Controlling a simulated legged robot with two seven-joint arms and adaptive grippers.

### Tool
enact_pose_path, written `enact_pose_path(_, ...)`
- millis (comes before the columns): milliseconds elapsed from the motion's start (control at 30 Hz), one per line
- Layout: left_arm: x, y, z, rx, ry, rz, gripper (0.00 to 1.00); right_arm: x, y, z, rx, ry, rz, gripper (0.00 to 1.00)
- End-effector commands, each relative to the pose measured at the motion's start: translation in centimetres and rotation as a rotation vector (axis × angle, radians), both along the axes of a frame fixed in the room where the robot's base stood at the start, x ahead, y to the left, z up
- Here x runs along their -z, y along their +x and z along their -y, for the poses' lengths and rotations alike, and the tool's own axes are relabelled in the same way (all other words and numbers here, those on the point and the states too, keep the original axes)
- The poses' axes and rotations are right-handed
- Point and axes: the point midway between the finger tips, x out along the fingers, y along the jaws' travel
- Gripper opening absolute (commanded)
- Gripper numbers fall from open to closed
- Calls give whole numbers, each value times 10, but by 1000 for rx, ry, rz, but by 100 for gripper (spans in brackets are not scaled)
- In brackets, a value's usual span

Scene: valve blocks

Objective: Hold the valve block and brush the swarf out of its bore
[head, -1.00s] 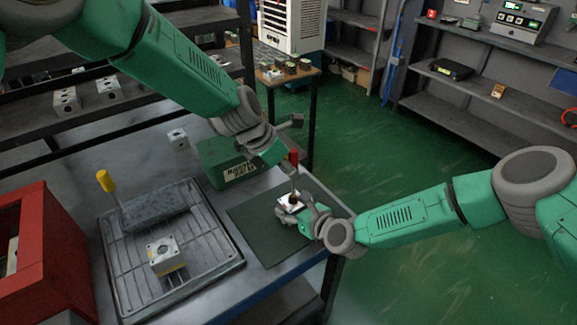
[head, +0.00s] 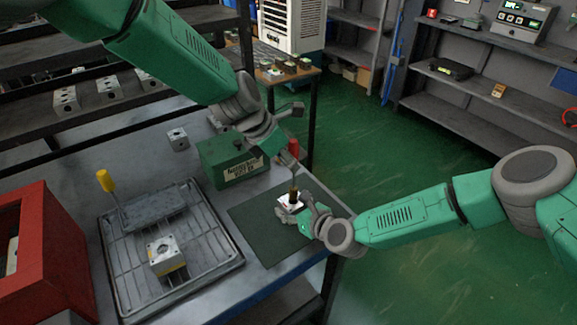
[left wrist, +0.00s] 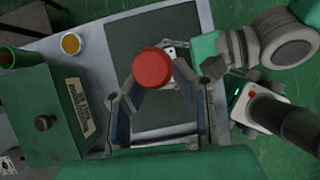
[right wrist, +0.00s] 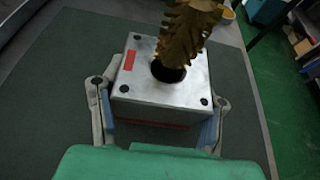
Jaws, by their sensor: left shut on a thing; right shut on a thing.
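My left gripper (head: 291,165) is shut on a brush with a red handle (head: 293,148), which shows end-on in the left wrist view (left wrist: 152,67). The brush's brass bristles (right wrist: 188,28) point down at the bore (right wrist: 168,73) of the valve block (right wrist: 150,88). The bristle tip overlaps the bore mouth; I cannot tell whether it is just inside or just above. The grey block has a red label and corner holes. My right gripper (right wrist: 158,120) is shut on it from both sides, over the dark green mat (head: 265,240).
A green box (head: 215,168) stands behind the mat. At the left are a wire-rack tray (head: 205,262) carrying another block (head: 164,254), a yellow-handled tool (head: 104,180) and a red machine (head: 30,235). A small block (head: 178,139) stands farther back. The mat's front is bare.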

Motion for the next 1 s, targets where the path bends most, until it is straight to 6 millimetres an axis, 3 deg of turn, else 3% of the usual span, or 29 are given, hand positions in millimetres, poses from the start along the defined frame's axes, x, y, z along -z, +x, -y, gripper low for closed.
enact_pose_path(1000, -50, 0, 0, 1, 0, -1, 0, 0, 0, 0, 0, 1, -1, 8)
